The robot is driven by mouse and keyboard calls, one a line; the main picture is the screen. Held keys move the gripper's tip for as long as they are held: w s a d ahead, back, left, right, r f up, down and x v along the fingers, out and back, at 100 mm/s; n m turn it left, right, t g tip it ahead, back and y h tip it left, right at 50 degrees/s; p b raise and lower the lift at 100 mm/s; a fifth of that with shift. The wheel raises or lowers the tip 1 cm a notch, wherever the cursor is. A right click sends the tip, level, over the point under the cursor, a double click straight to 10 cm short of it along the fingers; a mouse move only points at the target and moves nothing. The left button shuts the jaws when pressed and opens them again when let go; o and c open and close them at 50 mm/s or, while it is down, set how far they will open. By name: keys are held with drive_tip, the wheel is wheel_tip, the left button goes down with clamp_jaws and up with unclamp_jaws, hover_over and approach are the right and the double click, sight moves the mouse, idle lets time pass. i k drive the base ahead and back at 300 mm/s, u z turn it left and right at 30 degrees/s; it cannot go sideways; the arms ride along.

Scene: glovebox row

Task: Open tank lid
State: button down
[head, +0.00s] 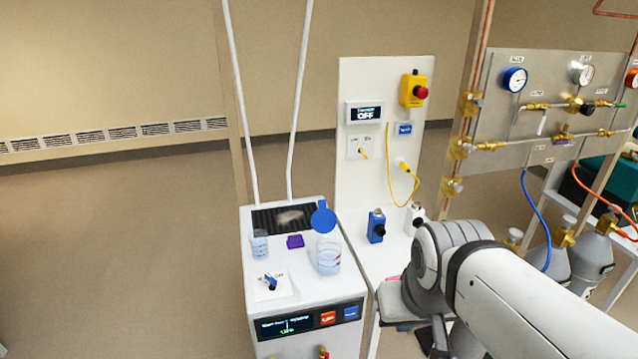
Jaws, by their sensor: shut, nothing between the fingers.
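A clear tank (329,260) with liquid in it stands on the right side of the white bench unit. A round blue lid (323,220) with a small tab on top shows at its back rim, standing steeply up, with the tank's mouth apparently uncovered. I cannot see the hinge clearly. My arm comes in from the lower right and bends down right of the unit. My gripper's fingers do not show in the head view.
A blue device (376,226) stands to the right, before a white panel (351,185). Floor at left is clear.

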sight(324, 221)
drive_tip(key=i, duration=0.95)
drive_tip(key=u, duration=0.05)
